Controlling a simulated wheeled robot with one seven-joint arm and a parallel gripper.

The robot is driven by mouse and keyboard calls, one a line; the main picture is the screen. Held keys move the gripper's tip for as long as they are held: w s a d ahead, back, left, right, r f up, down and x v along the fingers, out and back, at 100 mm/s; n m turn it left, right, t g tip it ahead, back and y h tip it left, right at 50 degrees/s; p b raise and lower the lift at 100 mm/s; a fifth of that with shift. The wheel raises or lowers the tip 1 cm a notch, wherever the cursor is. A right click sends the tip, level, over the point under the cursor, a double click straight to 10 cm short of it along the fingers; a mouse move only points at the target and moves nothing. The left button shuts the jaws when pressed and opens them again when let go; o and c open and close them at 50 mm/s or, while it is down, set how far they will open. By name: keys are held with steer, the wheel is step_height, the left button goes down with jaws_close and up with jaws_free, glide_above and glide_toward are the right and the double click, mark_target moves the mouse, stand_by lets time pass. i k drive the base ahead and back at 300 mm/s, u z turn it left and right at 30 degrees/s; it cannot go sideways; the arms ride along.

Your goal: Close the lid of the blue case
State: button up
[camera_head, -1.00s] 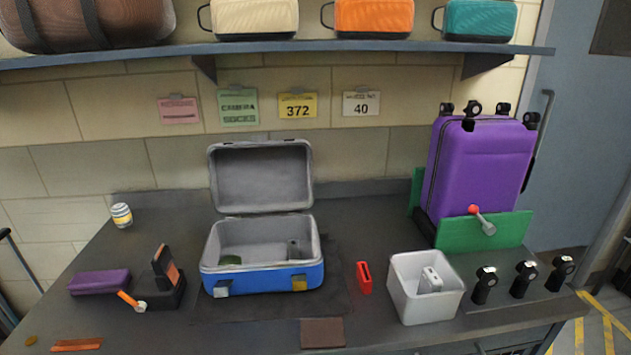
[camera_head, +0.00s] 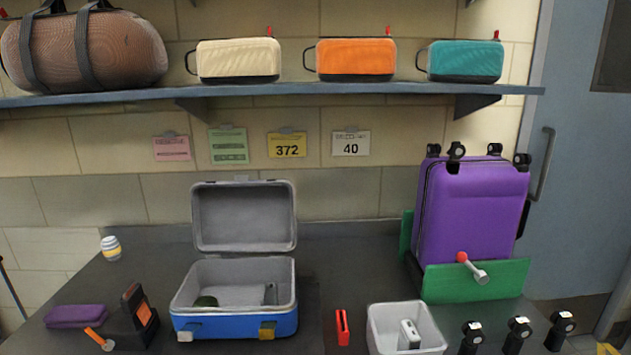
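The blue case (camera_head: 235,327) stands on the dark counter, left of the middle in the head view. Its lid (camera_head: 244,218) is open and stands nearly upright at the back, its grey inner side facing me. Two latches, one whitish and one yellowish, show on the case's front. Inside the grey-lined case lie a dark green item (camera_head: 205,301) and a small grey item (camera_head: 270,294) near the right wall. My gripper is not in view.
A white bin (camera_head: 376,334) holding a pale device and a red item (camera_head: 342,327) stand right of the case. A purple suitcase (camera_head: 470,210) stands behind a green panel (camera_head: 478,281). Left are a purple pouch (camera_head: 77,316), a dark holder and a can (camera_head: 111,248). A shelf (camera_head: 330,89) with bags runs above.

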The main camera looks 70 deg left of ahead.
mark_target(243, 215)
steer(key=z, duration=0.6)
steer(key=k, duration=2.65)
steer(key=u, duration=2)
steer(key=i, duration=1)
